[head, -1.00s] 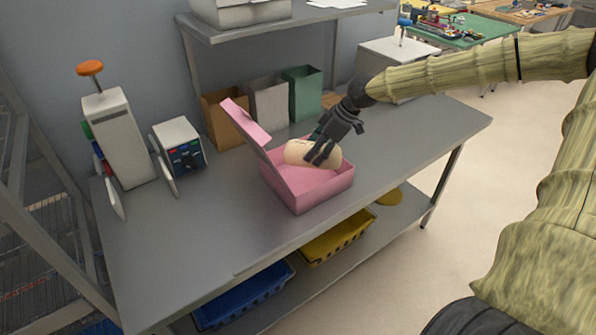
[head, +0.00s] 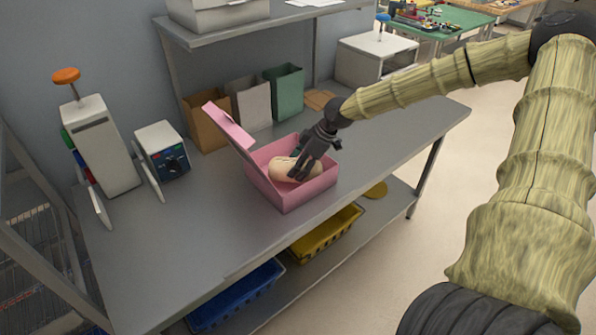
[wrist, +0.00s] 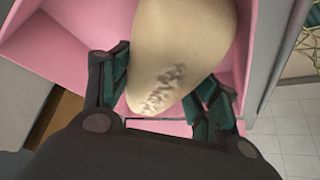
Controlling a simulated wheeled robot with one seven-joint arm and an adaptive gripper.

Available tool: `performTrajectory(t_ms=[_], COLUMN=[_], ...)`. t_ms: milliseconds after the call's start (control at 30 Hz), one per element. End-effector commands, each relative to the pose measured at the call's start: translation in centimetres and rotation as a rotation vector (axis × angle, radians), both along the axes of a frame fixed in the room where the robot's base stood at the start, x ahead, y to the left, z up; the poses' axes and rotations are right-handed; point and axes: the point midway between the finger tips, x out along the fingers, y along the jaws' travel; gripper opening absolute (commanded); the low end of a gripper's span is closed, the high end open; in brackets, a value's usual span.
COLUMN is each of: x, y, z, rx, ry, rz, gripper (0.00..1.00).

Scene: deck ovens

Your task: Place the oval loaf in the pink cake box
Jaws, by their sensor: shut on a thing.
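The pink cake box (head: 292,199) stands open on the grey bench, its lid raised on the left side. The pale oval loaf (head: 283,171) is inside the box walls, low in the box. My gripper (head: 300,168) reaches in from the upper right and is shut on the loaf. In the wrist view the two fingers (wrist: 160,88) flank the loaf (wrist: 185,45), with pink box walls (wrist: 265,35) around it. I cannot tell whether the loaf touches the box floor.
Brown, grey and green bags (head: 285,92) stand behind the box. A white device with an orange knob (head: 100,145) and a small control box (head: 162,150) are at the left. The bench (head: 190,235) is clear in front. Yellow (head: 327,235) and blue (head: 235,297) trays sit below.

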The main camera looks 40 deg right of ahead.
Motion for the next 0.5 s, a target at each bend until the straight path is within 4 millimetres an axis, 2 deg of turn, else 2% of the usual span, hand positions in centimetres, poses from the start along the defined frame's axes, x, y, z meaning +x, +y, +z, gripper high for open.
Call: performTrajectory(t_ms=[300,500], x=[0.0,0.0], y=[0.0,0.0], z=[-2.5,-2.7], rx=[-0.001,0.000], ry=[0.001,0.000], rz=[0.001,0.001], gripper=[0.31,0.31])
